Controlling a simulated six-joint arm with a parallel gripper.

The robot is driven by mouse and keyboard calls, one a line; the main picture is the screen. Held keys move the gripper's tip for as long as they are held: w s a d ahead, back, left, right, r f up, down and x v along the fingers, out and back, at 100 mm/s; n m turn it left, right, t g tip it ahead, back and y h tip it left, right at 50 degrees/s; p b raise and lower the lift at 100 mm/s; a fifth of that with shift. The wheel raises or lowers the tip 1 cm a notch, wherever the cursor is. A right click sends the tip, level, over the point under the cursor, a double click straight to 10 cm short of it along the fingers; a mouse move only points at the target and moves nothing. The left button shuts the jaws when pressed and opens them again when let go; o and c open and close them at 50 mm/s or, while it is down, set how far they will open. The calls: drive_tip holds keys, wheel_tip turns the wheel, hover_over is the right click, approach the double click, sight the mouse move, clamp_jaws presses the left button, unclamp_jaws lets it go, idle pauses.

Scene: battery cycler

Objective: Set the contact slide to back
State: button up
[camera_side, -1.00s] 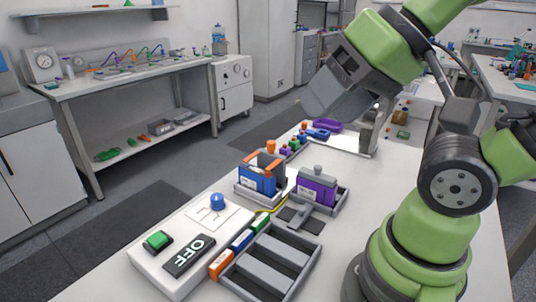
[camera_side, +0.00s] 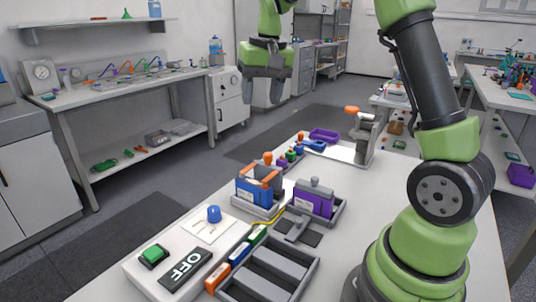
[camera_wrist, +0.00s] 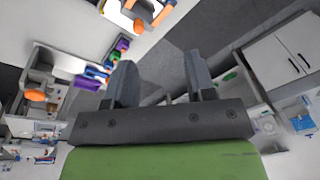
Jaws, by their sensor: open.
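A grey block with an orange knob (camera_side: 268,158), which looks like the contact slide, stands at the holder of the blue battery (camera_side: 253,190). Orange strips lie over the blue battery's top. I cannot tell exactly how far along its travel the block sits. My gripper (camera_side: 262,96) is open and empty, high above and beyond the bench's far left side, clear of the holder. In the wrist view my two fingers (camera_wrist: 160,62) are spread with only floor between them. The holder's orange parts (camera_wrist: 137,24) show at the top edge there, partly cut off.
A purple battery (camera_side: 314,200) with a grey knob stands right of the blue one. A panel with a blue dial (camera_side: 214,213), green button (camera_side: 153,255) and OFF sign (camera_side: 186,268) is in front. A grey stand with an orange handle (camera_side: 352,110) rises at the back.

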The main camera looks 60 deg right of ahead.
drive_tip(key=m+g, duration=0.1)
drive_tip(key=g, duration=0.1)
hover_over(268, 153)
wheel_tip(268, 153, down, 8)
drive_tip(key=shift+r, duration=0.1)
wheel_tip(268, 153, down, 10)
drive_tip(key=shift+r, duration=0.15)
drive_tip(key=shift+c, duration=0.2)
